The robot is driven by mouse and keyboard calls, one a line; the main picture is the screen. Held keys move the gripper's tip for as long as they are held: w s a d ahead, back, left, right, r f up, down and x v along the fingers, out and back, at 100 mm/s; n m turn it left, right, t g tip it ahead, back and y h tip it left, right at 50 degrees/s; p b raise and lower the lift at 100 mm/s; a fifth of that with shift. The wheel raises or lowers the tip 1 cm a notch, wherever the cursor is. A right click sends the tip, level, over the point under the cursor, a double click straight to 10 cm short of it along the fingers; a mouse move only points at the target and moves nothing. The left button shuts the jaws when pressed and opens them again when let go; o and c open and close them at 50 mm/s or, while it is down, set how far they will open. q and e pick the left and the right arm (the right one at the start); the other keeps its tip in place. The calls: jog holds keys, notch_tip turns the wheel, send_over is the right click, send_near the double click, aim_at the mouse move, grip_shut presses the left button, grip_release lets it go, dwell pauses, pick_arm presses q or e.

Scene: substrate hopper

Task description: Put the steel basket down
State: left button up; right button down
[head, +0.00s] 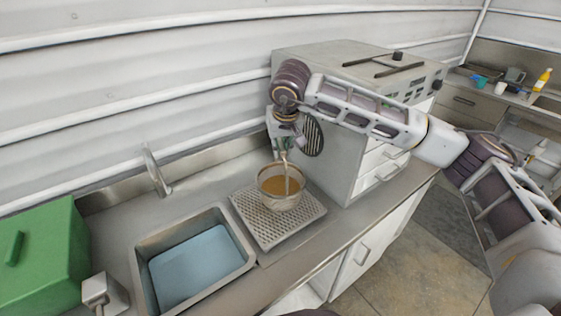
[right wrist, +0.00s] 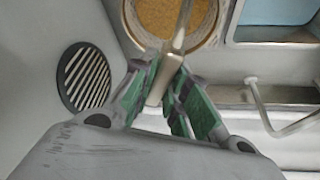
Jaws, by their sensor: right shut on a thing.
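The steel basket (head: 282,203) is a round metal basket with brown material inside. It appears level, over the perforated drain tray (head: 252,220); I cannot tell whether its bottom touches the tray. My right gripper (head: 283,152) is above it, shut on the basket's upright handle. The right wrist view shows the green-padded fingers (right wrist: 168,85) closed on the pale handle, with the basket's rim and brown contents (right wrist: 172,15) beyond. My left gripper is not in view.
A sink basin (head: 192,268) with a blue bottom lies left of the tray, beside a tap (head: 156,172). A green box (head: 42,255) stands at the far left. A grey appliance with a round vent (head: 313,136) stands close right of the basket.

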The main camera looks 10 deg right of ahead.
jog(key=shift+f, duration=0.7)
jog(key=shift+f, duration=0.2)
notch_tip(320, 180, down, 3)
jog(key=shift+f+p, duration=0.2)
jog(key=shift+p, duration=0.25)
jog(key=shift+f, duration=0.15)
jog(key=c, duration=1.4)
grip_release()
